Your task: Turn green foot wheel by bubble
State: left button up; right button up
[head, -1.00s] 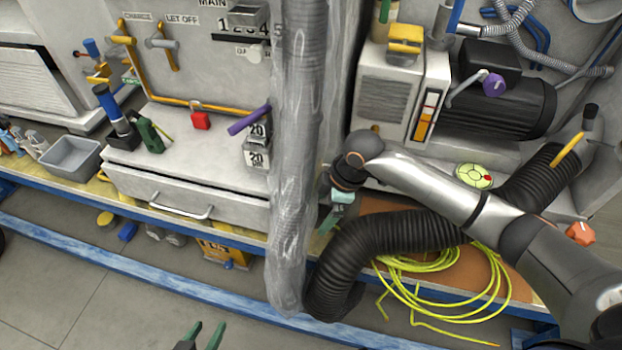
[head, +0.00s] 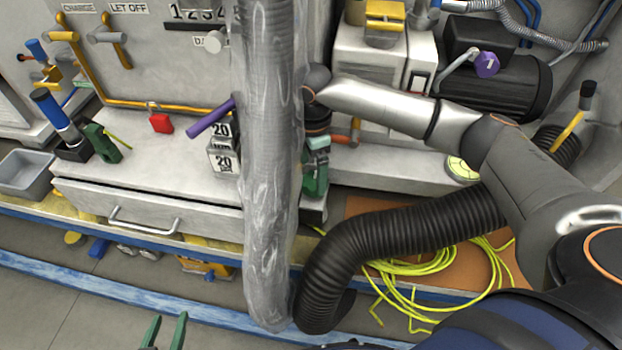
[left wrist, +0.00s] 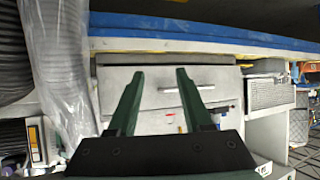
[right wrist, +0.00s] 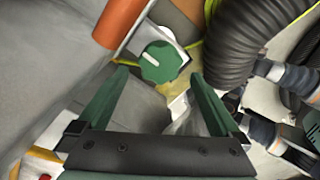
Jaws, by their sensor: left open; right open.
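A green foot wheel (right wrist: 162,62) with a white pointer mark shows in the right wrist view, on a light block beside an orange cylinder. I cannot make it out in the head view. The round yellow-green bubble level (head: 462,168) lies on the bench at the right, partly covered by my right arm. My right gripper (right wrist: 158,75) is open, its fingertips on either side of the wheel in the picture; contact is not visible. In the head view my right gripper (head: 315,178) is partly behind the plastic-wrapped hose. My left gripper (head: 168,318) is open and empty at the front, also in the left wrist view (left wrist: 155,72).
The plastic-wrapped hose (head: 262,190) hangs in front of the bench. A black corrugated hose (head: 400,235) and a yellow cable (head: 425,280) lie right of it. A drawer cabinet (head: 190,222), weights (head: 222,148) and a grey bin (head: 25,172) are left.

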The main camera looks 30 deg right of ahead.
aim_at(312, 181)
notch_tip(312, 181, down, 4)
jog(key=shift+r+b, duration=0.25)
jog(key=shift+b, duration=0.15)
pick_arm(q)
jog(key=w+r+t, duration=0.2)
jog(key=w+r, duration=0.1)
jog(key=r, duration=0.2)
jog(key=shift+r+m+t+h, duration=0.2)
jog(key=shift+m+t+h, duration=0.1)
pick_arm(e)
jog(key=shift+c, duration=0.2)
jog(key=c, duration=1.3)
jog(key=shift+o, duration=0.2)
